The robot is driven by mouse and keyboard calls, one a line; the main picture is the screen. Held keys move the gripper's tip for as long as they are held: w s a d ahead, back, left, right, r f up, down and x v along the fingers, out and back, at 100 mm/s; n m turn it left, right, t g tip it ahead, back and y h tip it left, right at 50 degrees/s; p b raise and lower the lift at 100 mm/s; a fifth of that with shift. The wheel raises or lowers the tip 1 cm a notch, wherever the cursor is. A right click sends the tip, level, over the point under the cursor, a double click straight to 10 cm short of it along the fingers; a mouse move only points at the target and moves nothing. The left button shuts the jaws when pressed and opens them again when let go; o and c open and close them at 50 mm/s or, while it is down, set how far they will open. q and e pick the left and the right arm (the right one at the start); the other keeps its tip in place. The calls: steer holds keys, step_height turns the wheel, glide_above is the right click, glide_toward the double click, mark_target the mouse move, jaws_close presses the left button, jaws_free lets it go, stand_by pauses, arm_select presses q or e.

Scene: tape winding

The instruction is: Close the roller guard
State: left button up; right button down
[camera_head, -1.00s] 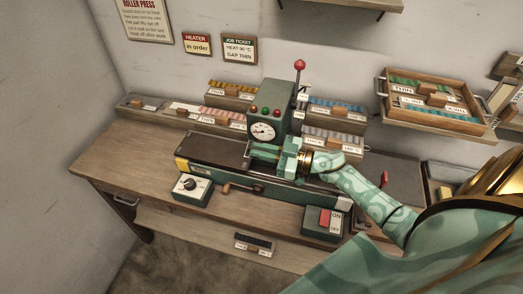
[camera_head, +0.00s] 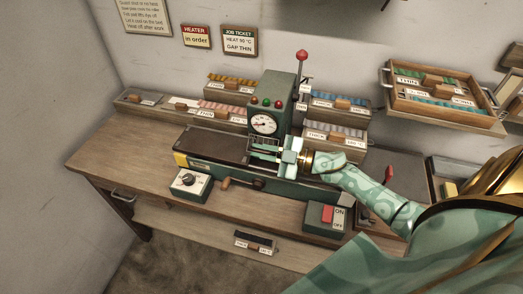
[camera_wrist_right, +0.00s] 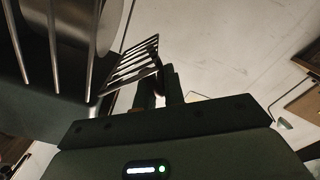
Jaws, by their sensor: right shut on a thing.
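The roller press (camera_head: 285,100) stands on the bench, green, with a dial and a red-knobbed lever. Its barred roller guard (camera_head: 264,141) shows below the dial, partly hidden by my right gripper (camera_head: 260,151). In the right wrist view, the slatted guard (camera_wrist_right: 132,66) stands tilted next to a pale roller (camera_wrist_right: 103,22). My right gripper (camera_wrist_right: 160,88) is shut on the guard at its edge; the exact contact is partly hidden. My left gripper is not in view.
A heater knob box (camera_head: 188,183) and a crank handle (camera_head: 240,183) sit at the press's front. An on/off switch box (camera_head: 325,216) is at the right front. Labelled tape trays (camera_head: 337,136) line the back. The bench's left end is clear.

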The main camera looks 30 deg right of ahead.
steer(key=shift+w+d+f+n+b, duration=0.15)
steer(key=shift+f+n+b, duration=0.6)
steer(key=shift+n, duration=0.6)
steer(key=shift+w+d+f+n+b, duration=0.15)
steer(key=shift+f+n+b, duration=0.3)
steer(key=shift+n+b, duration=0.75)
steer(key=shift+w+d+f+n+b, duration=0.15)
steer(key=shift+f+n+b, duration=0.55)
steer(key=shift+n, duration=0.75)
steer(key=shift+d+r, duration=0.1)
steer(key=c, duration=1.5)
jaws_free()
steer(key=shift+r, duration=0.15)
steer(key=v, duration=1.6)
steer(key=shift+s+d, duration=0.15)
steer(key=shift+s, duration=0.1)
